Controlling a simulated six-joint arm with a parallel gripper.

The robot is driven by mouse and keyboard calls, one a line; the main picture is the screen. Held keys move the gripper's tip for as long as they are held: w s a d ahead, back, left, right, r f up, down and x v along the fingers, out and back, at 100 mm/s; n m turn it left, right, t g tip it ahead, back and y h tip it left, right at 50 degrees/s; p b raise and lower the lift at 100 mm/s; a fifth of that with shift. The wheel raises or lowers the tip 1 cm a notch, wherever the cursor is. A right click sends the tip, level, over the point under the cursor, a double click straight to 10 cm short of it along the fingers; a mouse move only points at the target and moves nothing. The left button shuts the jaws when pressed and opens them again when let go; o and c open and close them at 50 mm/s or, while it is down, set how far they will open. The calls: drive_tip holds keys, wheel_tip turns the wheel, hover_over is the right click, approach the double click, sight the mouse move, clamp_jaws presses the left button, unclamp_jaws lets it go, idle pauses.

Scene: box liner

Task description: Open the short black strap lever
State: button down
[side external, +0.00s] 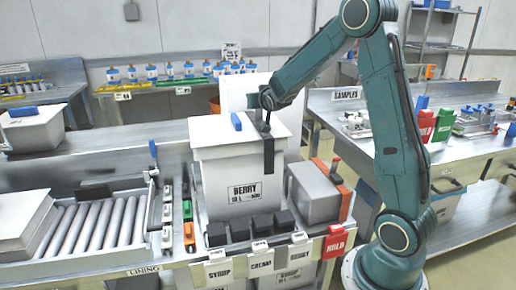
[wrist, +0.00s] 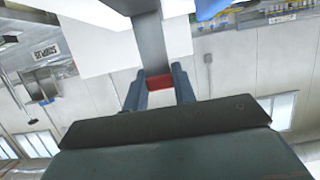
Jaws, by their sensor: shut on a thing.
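A white box (side external: 225,170) labelled "BERRY" stands upright on the steel bench in the side view. A short black strap lever (side external: 268,157) hangs down over the upper right of its front. My gripper (side external: 264,127) is at the top of this strap, at the box's top front edge. In the wrist view my gripper (wrist: 160,88) is shut on the strap lever (wrist: 149,38), whose dark band runs away from the fingers. A red piece (wrist: 160,82) sits between the fingertips. The fingers hide part of the strap in the side view.
A blue piece (side external: 236,121) stands on the box top, left of my gripper. Several black blocks (side external: 239,227) line the bench in front. A grey box (side external: 314,190) is to the right, and a roller conveyor (side external: 95,225) to the left. Space above the box is open.

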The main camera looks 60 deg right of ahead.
drive_tip(key=shift+s+a+f+t+h, duration=0.1)
drive_tip(key=shift+s+a+t+h, duration=0.4)
drive_tip(key=shift+t+h, duration=0.3)
drive_tip(key=shift+s, duration=0.1)
drive_tip(key=c, duration=1.1)
unclamp_jaws()
drive_tip(key=shift+a, duration=0.15)
drive_tip(key=shift+v, duration=5.9)
drive_tip(key=shift+s, duration=0.1)
